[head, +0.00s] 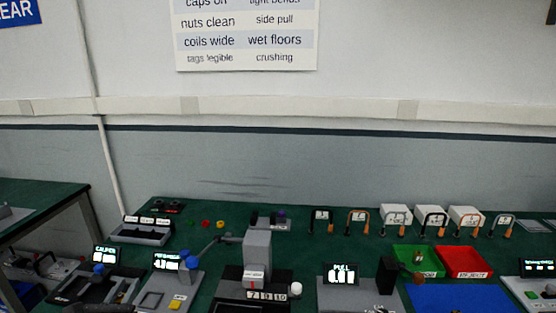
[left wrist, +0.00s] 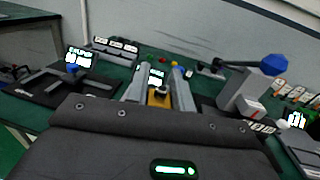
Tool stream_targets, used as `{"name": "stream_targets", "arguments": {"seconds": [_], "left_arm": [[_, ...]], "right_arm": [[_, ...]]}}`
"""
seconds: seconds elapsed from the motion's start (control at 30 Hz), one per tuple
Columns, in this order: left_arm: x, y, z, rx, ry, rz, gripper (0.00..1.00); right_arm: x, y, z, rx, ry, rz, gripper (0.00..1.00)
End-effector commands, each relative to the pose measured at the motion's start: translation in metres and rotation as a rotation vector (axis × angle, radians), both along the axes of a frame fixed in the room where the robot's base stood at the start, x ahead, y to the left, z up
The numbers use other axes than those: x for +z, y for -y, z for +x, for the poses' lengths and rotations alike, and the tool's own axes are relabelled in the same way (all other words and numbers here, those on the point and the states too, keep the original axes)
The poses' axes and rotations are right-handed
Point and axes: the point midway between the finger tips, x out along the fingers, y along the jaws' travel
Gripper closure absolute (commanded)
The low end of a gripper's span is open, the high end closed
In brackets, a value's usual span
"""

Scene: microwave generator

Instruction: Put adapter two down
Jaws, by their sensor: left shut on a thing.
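The fingers point at the grey tester with a lit display (left wrist: 156,77). Whether the piece touches the tester I cannot tell. In the head view only a dark part, probably of this gripper, shows at the bottom edge, and the adapter cannot be made out. My right gripper is not in view.
The tester (head: 166,263) with a blue-knobbed arm stands left of a grey block station (head: 257,260). A caliper display (head: 105,255) is further left. A green tray (head: 418,262) and red tray (head: 465,262) sit right. Several padlock-like shackles line the back. Green table shows bare between them.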

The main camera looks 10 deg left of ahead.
Motion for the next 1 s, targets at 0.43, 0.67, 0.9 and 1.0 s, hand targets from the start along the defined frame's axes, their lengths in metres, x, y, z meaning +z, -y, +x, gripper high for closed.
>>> {"name": "stream_targets", "arguments": {"seconds": [0.43, 0.67, 0.9, 1.0], "left_arm": [[-0.004, 0.165, -0.023, -0.596, -0.016, 0.018, 1.0], [-0.005, 0.191, -0.037, -0.685, -0.022, 0.029, 1.0], [-0.004, 0.19, -0.036, -0.673, -0.016, 0.017, 1.0], [-0.004, 0.19, -0.036, -0.673, -0.016, 0.017, 1.0]], "right_arm": [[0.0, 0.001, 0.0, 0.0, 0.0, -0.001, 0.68], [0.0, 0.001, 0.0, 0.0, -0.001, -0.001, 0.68], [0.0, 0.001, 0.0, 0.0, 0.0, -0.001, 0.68], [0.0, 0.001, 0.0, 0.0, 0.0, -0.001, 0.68]]}}
